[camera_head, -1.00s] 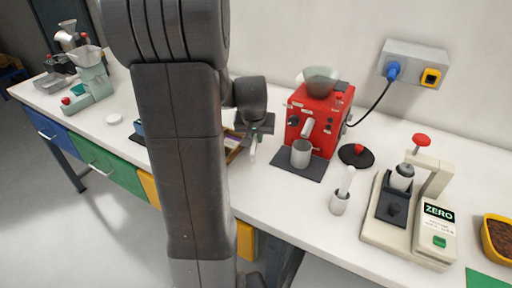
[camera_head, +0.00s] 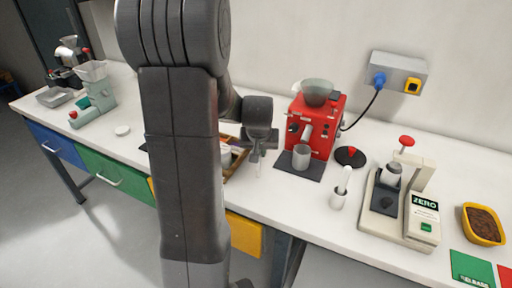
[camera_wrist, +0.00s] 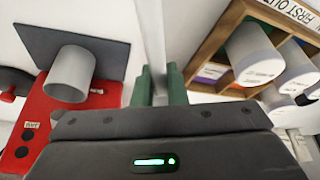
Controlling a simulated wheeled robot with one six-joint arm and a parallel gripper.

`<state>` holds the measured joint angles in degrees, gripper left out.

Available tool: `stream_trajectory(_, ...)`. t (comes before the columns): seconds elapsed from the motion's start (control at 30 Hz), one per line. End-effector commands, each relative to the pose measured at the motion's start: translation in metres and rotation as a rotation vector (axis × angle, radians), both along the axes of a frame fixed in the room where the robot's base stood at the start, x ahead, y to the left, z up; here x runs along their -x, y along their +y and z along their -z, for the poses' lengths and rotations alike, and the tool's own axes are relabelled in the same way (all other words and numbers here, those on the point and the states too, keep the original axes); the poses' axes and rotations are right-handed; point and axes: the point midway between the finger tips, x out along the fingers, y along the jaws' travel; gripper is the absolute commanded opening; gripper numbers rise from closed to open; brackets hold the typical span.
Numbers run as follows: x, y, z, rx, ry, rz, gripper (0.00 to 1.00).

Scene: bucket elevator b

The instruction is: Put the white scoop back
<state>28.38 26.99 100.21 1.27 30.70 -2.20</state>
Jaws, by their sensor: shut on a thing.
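My gripper (camera_wrist: 160,85) has its green fingers shut on a thin white piece (camera_wrist: 152,35), which looks like the white scoop's handle; its far end is out of that view. In the head view my gripper (camera_head: 257,155) hangs above the bench between the wooden rack and the red coffee machine. The white piece (camera_head: 258,171) points down below the fingers. The wooden rack (camera_head: 238,171) is partly hidden behind my arm; in the wrist view its divided frame (camera_wrist: 212,50) holds several white-grey cylinders.
The red coffee machine (camera_head: 325,128) stands right, with a grey cup (camera_head: 301,156) on a dark mat (camera_head: 300,172). A small white pot (camera_head: 337,201) holding a white upright handle, and a cream scale press (camera_head: 400,228), stand further right. Clear bench lies before the mat.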

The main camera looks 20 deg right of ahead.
Motion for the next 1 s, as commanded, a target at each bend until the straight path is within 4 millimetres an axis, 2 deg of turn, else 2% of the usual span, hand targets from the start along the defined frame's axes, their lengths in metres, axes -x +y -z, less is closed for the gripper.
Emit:
stream_trajectory(0.5,0.0,0.0,0.056,0.0,0.001,0.0,0.0)
stream_trajectory(1.0,0.0,0.0,0.061,0.0,0.0,0.0,0.0)
